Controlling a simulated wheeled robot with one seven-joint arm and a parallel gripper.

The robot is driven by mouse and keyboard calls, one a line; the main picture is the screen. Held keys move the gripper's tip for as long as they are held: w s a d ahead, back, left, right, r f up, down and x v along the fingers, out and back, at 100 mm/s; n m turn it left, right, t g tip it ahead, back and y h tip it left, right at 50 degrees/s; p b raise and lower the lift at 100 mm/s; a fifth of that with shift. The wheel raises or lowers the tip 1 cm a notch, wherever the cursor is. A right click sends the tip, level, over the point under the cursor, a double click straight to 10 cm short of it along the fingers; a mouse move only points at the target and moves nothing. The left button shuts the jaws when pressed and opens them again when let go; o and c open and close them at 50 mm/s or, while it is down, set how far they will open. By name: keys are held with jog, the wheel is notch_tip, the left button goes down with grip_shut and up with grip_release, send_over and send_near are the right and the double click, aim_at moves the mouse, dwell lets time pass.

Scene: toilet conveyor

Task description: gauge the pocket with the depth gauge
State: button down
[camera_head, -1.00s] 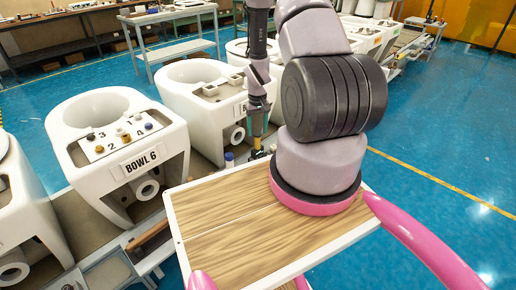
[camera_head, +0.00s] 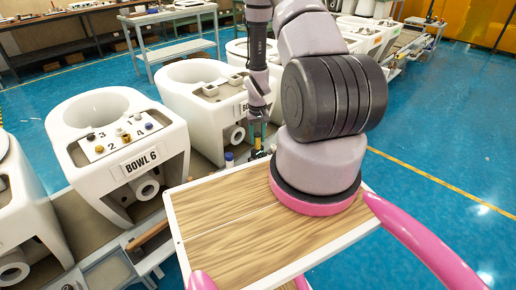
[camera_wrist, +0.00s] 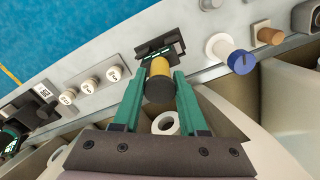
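The depth gauge seems to be the dark piece with a yellow band and black round end (camera_wrist: 159,88) in the wrist view. A dark crossbar lies at its far end. My gripper (camera_wrist: 161,76) has its two green fingers on either side of this piece, close to its sides. I cannot tell whether they touch it. In the head view my gripper (camera_head: 257,140) is low over the parts strip beside the bowls, and the piece is mostly hidden there. I cannot make out which pocket is meant. Bowl 6 (camera_head: 95,185) has a top panel with numbered spots and small plugs.
A blue-capped white knob (camera_wrist: 240,62) and a brown block (camera_wrist: 268,35) stand to the right of the gripper. Numbered white buttons (camera_wrist: 90,86) are to its left. A wood-topped board (camera_head: 225,215) is in front.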

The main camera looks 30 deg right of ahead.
jog(key=shift+r, duration=0.65)
dwell(0.4)
jog(key=shift+r, duration=2.7)
